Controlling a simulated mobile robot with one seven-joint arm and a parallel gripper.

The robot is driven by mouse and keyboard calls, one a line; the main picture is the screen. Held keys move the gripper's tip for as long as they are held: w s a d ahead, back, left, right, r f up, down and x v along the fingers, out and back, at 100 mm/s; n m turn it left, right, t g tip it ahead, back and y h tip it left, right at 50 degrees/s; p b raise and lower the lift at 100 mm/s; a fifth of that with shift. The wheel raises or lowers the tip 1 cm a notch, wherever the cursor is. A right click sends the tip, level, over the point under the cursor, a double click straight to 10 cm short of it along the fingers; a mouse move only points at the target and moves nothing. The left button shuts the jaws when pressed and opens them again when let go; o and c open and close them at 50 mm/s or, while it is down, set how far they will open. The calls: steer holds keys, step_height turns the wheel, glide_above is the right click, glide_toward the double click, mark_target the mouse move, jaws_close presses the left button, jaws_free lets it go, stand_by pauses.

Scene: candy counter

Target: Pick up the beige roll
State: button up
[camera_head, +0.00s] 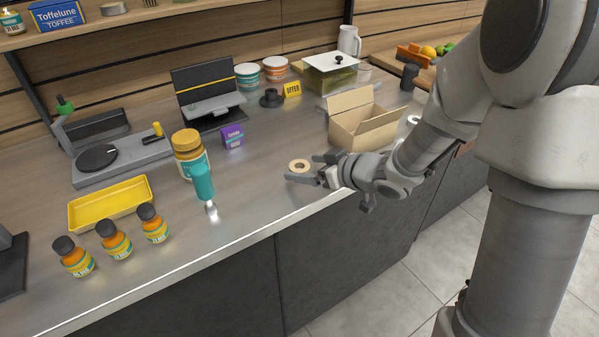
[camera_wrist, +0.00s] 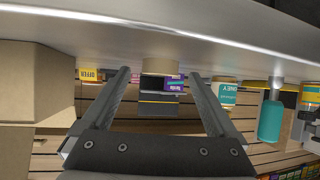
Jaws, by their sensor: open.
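The beige roll (camera_head: 294,169) lies flat on the steel counter, its round hole facing up. In the wrist view, which shows the counter upside down, the roll (camera_wrist: 161,67) appears as a short tan band between the fingertips. My gripper (camera_head: 303,168) is open and low over the counter, coming from the right. One finger is on the front side of the roll and the other on the back side. The fingers (camera_wrist: 158,74) look apart from the roll, with a gap on each side. I cannot tell how far the roll sits between them.
An open cardboard box (camera_head: 362,128) stands just behind my gripper. A yellow tray (camera_head: 110,203) and small orange bottles are farther left. The counter around the roll is clear.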

steer(key=shift+w+a+f, duration=0.35)
steer(key=shift+w+a, duration=0.05)
steer(key=shift+r, duration=0.1)
steer(key=c, duration=1.5)
